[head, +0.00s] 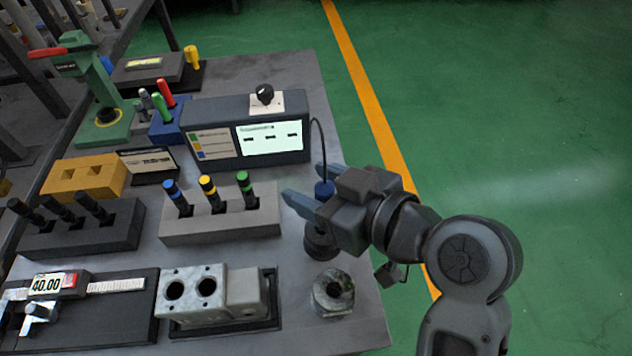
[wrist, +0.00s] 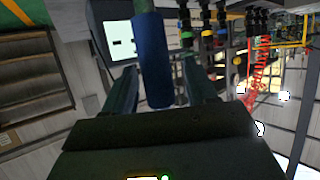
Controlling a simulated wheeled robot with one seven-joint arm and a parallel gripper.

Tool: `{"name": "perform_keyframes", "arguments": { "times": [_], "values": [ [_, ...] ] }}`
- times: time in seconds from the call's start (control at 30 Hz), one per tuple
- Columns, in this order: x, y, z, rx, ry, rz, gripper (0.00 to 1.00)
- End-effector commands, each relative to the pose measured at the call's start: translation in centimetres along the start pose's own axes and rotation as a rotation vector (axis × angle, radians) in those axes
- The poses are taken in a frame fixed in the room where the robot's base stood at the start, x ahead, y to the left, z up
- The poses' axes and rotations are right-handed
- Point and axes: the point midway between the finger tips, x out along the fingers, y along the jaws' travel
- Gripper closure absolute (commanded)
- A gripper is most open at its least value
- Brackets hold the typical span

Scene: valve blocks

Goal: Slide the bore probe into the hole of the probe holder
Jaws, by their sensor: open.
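The bore probe has a blue handle (head: 324,190) with a thin black cable from its top to the display box. It stands about upright between the two fingers of my gripper (head: 305,185). In the wrist view the blue handle (wrist: 153,60) shows large between the fingers (wrist: 160,88). The jaws are open, with a finger on each side of the handle. A dark round stand (head: 320,242), which looks like the probe holder, sits on the table below my gripper. My gripper hides the probe's lower part, so I cannot tell whether it is in the hole.
A steel ring (head: 333,294) stands in front of the dark stand. A metal valve block (head: 190,295) in a fixture is front left of it. A grey rack (head: 225,222) with capped tools is to the left, and the display box (head: 245,130) behind. The table's right edge is close.

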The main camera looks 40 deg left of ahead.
Motion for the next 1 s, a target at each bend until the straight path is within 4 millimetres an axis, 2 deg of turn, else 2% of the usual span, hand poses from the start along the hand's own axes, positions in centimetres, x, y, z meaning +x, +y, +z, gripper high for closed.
{"name": "perform_keyframes", "arguments": {
  "times": [0.17,0.4,0.6,0.8,1.0],
  "values": [
    [-1.8,0.1,0.1,0.001,0.001,0.003,0.43],
    [-6.7,0.1,0.1,0.000,0.001,0.006,0.43],
    [-10.1,0.1,0.1,0.001,0.000,0.004,0.43],
    [-11.7,0.1,0.0,0.001,0.000,0.002,0.43],
    [-11.9,0.0,0.0,0.001,0.000,0.000,0.43]
  ]
}}
